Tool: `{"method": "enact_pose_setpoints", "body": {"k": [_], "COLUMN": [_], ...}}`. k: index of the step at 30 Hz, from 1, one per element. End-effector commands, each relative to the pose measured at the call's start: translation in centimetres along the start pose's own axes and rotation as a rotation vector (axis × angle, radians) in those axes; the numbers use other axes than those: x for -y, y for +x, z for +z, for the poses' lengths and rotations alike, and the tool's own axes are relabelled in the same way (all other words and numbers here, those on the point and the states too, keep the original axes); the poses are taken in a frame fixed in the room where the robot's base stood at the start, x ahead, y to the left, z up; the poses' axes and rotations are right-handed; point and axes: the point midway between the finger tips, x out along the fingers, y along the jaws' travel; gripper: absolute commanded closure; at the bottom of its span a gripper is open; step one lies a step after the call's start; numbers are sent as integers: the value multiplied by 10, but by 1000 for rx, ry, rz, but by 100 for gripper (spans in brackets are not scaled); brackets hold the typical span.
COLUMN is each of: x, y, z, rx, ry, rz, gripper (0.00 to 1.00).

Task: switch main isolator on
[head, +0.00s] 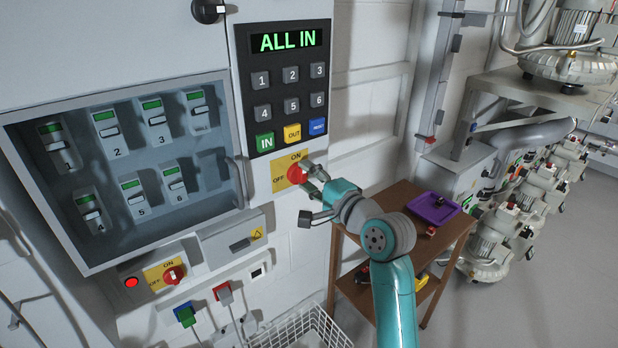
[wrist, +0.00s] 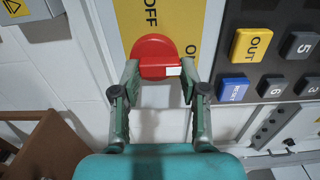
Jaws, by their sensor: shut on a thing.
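A red rotary switch (head: 296,173) sits on a yellow ON/OFF plate (head: 279,179) below the keypad. In the wrist view the red knob (wrist: 153,48) shows its grip bar lying across the picture, with a white mark at the bar's right end; the word OFF is above it. My gripper (head: 311,181) is at this knob. In the wrist view my gripper (wrist: 160,70) has one finger at each end of the bar, shut on it. A second red rotary switch (head: 174,274) with its own ON/OFF plate is lower left. Labels do not show which is the main isolator.
The keypad display (head: 281,41) reads ALL IN. A glass-fronted cabinet (head: 240,185) with numbered breakers is at left. A wooden stand (head: 409,205) with a purple tray (head: 434,209) is beside my arm. A white wire basket (head: 300,330) is below. Grey floor is clear at right.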

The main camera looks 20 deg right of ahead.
Motion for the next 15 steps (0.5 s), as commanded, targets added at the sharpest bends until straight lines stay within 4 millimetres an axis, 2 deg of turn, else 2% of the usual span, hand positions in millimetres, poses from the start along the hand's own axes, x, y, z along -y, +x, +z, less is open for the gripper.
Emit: {"method": "enact_pose_setpoints", "body": {"k": [1, 2, 4, 15], "x": [-2, -2, -2, -1], "y": [0, 0, 0, -3], "z": [-1, -1, 0, 0], "rx": [-1, -1, -1, -1], "ry": [2, 2, 2, 0], "rz": [4, 4, 3, 1], "gripper": [91, 49, 32, 31]}}
